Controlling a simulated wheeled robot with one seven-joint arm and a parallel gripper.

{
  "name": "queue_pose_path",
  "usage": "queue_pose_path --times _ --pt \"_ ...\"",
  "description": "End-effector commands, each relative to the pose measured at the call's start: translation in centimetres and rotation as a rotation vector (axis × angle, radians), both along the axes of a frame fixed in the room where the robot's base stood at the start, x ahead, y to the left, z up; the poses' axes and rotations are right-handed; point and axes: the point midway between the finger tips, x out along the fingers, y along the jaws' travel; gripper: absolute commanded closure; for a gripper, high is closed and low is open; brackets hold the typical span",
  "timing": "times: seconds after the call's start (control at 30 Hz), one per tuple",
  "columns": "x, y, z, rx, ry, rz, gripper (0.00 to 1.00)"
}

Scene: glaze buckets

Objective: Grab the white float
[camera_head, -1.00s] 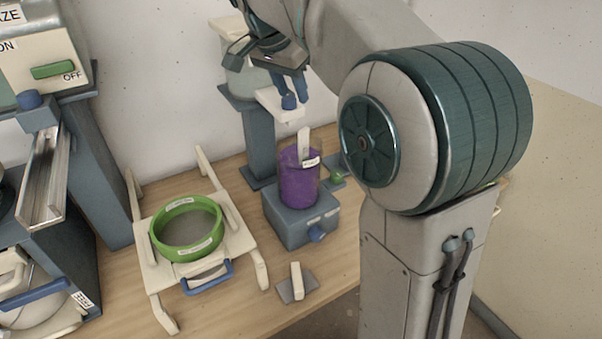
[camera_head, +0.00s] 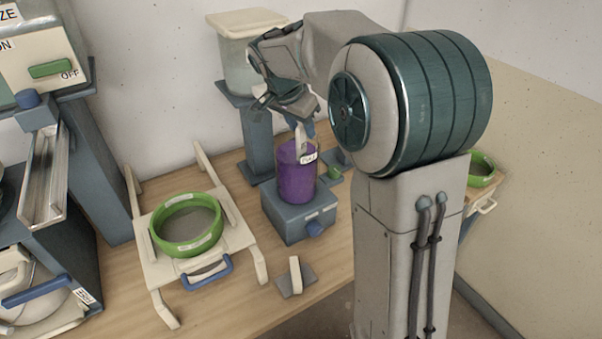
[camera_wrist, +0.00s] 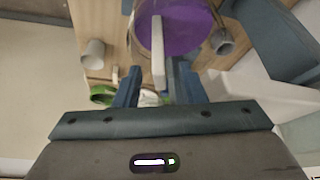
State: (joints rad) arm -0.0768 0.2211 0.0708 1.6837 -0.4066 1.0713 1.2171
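The white float (camera_head: 301,141) is a narrow white bar standing up out of a clear vessel of purple liquid (camera_head: 297,183). The vessel stands on a blue-grey base. My gripper (camera_head: 304,128) is just above the vessel, at the float's top. In the wrist view the float (camera_wrist: 158,52) shows as a pale bar against the purple. The blue fingers of my gripper (camera_wrist: 158,84) are apart, with the float's near end between them, closer to the right finger. I cannot tell whether that finger touches it.
A green-rimmed sieve (camera_head: 187,226) lies on a cream frame at left. A small grey block with a white upright (camera_head: 296,275) lies in front of the vessel. A lidded bucket (camera_head: 242,65) on a blue-grey stand is behind. A green bowl (camera_head: 481,170) is at right.

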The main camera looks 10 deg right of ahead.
Motion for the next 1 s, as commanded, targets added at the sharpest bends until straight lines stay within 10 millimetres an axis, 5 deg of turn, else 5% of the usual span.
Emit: queue_pose_path --times 0.3,0.47,1.0 --pt "0.2 -0.2 -0.7 0.001 -0.001 -0.001 0.63" --pt "0.2 -0.2 -0.7 0.001 -0.001 -0.001 1.0" --pt "0.3 -0.2 0.9 0.001 -0.004 -0.002 1.0"
